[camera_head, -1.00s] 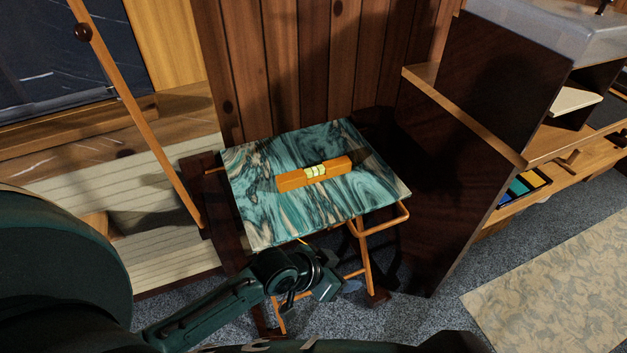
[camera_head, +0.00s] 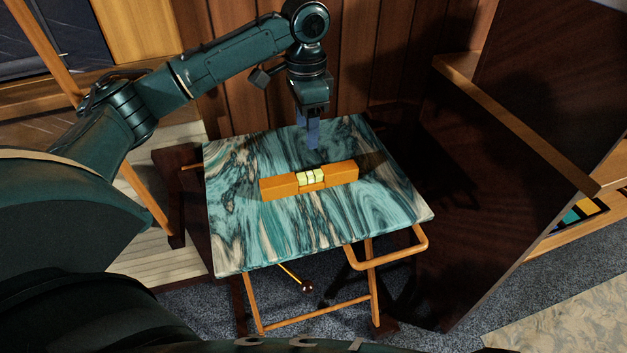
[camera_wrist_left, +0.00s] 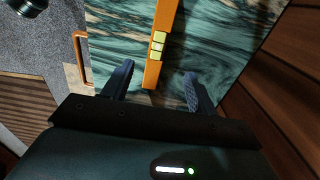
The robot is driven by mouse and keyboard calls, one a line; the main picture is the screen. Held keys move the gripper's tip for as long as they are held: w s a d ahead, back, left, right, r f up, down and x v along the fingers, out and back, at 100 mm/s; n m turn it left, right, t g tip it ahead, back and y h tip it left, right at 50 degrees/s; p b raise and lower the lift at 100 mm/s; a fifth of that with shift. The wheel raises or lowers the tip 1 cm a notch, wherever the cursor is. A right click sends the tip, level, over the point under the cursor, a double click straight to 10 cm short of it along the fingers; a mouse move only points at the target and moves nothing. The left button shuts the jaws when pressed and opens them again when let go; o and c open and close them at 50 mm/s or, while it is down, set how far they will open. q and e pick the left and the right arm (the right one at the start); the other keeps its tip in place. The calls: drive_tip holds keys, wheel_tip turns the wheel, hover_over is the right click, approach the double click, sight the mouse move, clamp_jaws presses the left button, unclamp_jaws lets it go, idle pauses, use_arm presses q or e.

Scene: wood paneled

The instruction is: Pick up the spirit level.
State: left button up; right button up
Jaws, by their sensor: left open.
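The spirit level (camera_head: 278,187) is an orange bar with pale yellow-green vials at its middle. It lies flat on a teal marbled folding table (camera_head: 240,240). My left gripper (camera_head: 313,140) points down above the table, just behind the level in the head view. In the left wrist view the open fingers (camera_wrist_left: 154,88) stand apart, and the near end of the level (camera_wrist_left: 151,76) shows between them. The gap between fingers and level is hard to judge; the level lies on the tabletop, not gripped. My right gripper is not in view.
A dark wood panel with a lighter edge (camera_head: 515,125) stands close on the table's right. A wood-plank wall (camera_head: 385,60) is behind the table. A leaning wooden pole (camera_head: 45,50) is at the left. The tabletop around the level is clear.

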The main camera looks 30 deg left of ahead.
sight(308, 174)
use_arm(q)
wheel_tip(308, 174, down, 12)
drive_tip(key=shift+s+d+b, duration=0.1)
drive_tip(key=shift+s+b, duration=0.05)
drive_tip(key=shift+b, duration=0.95)
drive_tip(key=shift+c, duration=0.4)
drive_tip(key=c, duration=1.1)
